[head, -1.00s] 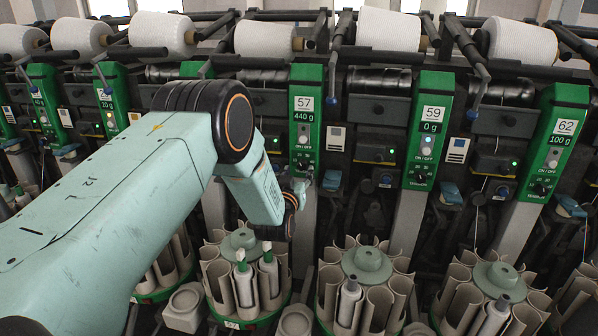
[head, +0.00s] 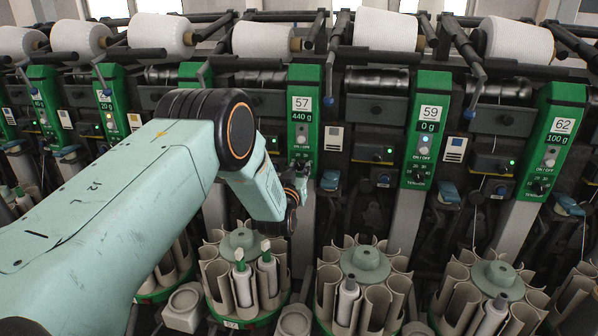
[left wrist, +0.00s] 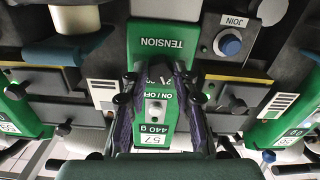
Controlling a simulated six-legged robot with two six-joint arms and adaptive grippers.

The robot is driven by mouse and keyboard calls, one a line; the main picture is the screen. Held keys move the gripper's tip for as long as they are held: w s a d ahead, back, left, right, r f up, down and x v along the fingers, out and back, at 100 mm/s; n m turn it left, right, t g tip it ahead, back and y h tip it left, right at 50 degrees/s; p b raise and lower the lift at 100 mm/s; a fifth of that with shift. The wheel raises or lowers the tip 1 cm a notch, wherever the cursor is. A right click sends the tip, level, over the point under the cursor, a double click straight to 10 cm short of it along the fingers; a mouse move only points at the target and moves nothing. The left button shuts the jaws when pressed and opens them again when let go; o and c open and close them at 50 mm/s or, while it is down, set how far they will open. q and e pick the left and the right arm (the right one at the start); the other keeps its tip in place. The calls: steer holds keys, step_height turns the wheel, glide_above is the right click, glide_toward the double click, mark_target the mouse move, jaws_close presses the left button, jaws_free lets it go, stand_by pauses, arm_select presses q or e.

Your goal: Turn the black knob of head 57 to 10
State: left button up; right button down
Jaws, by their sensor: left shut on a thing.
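Head 57 is a green panel (head: 301,122) labelled 57 with a 440 g display, in the middle of the head view. It also shows upside down in the left wrist view (left wrist: 157,118), with TENSION at its far end. My left gripper (head: 300,170) is at the lower part of this panel. In the left wrist view its two dark fingers (left wrist: 159,72) are closed on the black knob of head 57, just by the TENSION lettering. The fingers hide most of the knob and its scale, so its setting cannot be read. My right gripper is not in view.
Head 59 (head: 426,130) and head 62 (head: 552,140) stand to the right with their own knobs. A JOIN button (left wrist: 229,44) is beside the panel in the left wrist view. Bobbin magazines (head: 364,260) stand below, and white yarn cones (head: 386,29) are above.

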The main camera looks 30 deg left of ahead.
arm_select(q)
jaws_close()
steer(key=n+b, duration=0.3)
steer(key=n, duration=0.2)
steer(key=shift+f+b, duration=0.1)
steer(key=shift+b, duration=0.3)
steer(key=n+b, duration=0.3)
steer(key=n, duration=0.1)
steer(key=shift+n, duration=0.4)
steer(key=o, duration=0.8)
jaws_free()
